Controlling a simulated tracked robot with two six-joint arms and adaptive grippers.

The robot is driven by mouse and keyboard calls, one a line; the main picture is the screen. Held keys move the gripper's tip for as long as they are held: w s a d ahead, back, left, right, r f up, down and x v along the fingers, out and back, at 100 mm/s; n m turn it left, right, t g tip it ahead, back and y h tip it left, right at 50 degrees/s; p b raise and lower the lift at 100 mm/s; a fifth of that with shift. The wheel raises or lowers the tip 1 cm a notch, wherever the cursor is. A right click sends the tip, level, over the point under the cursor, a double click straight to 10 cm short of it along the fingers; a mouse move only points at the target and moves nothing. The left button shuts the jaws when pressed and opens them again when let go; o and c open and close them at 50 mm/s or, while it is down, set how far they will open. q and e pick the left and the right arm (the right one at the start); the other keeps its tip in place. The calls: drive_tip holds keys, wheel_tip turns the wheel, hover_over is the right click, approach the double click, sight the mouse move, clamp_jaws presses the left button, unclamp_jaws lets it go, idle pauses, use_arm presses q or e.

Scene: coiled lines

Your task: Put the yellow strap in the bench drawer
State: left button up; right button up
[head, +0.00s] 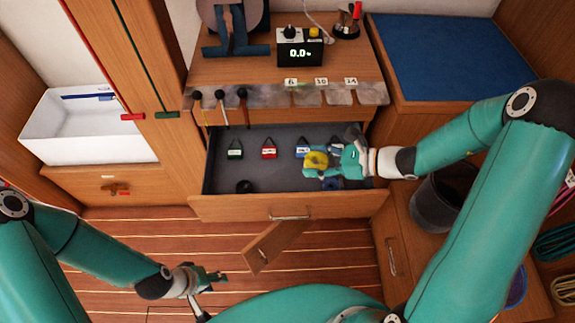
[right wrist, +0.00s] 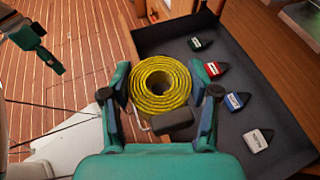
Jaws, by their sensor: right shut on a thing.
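The yellow strap (head: 316,160) is a rolled coil. It shows large in the right wrist view (right wrist: 160,82) with its round end facing the camera. My right gripper (head: 325,163) is shut on it, with a finger on either side, and holds it over the bench drawer. The bench drawer (head: 290,207) is pulled open and has a grey inside; it also shows in the right wrist view (right wrist: 232,118). Whether the strap touches the drawer floor is unclear. My left gripper (head: 213,278) hangs low over the plank floor, away from the drawer; its jaws are too small to judge.
Green (head: 235,150), red (head: 269,148) and blue (head: 302,147) tagged items lie along the drawer's back. The bench top holds a display box (head: 300,52). A dark bucket (head: 442,195) stands right of the drawer.

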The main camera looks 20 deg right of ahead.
drive_tip(key=w+a+f+y+b, duration=0.1)
drive_tip(key=w+f+b, duration=0.6)
drive_tip(key=b, duration=0.7)
drive_tip(key=r+b, duration=0.1)
drive_tip(key=b, duration=1)
hover_over(285, 181)
drive_tip(key=shift+n+g, duration=0.4)
wheel_tip(285, 181, down, 19)
drive_tip(key=b, duration=0.5)
drive_tip(key=shift+b, duration=0.4)
drive_tip(key=shift+f, duration=0.15)
drive_tip(key=shift+f+b, duration=0.45)
drive_tip(key=shift+f, duration=0.05)
drive_tip(key=o, duration=1.2)
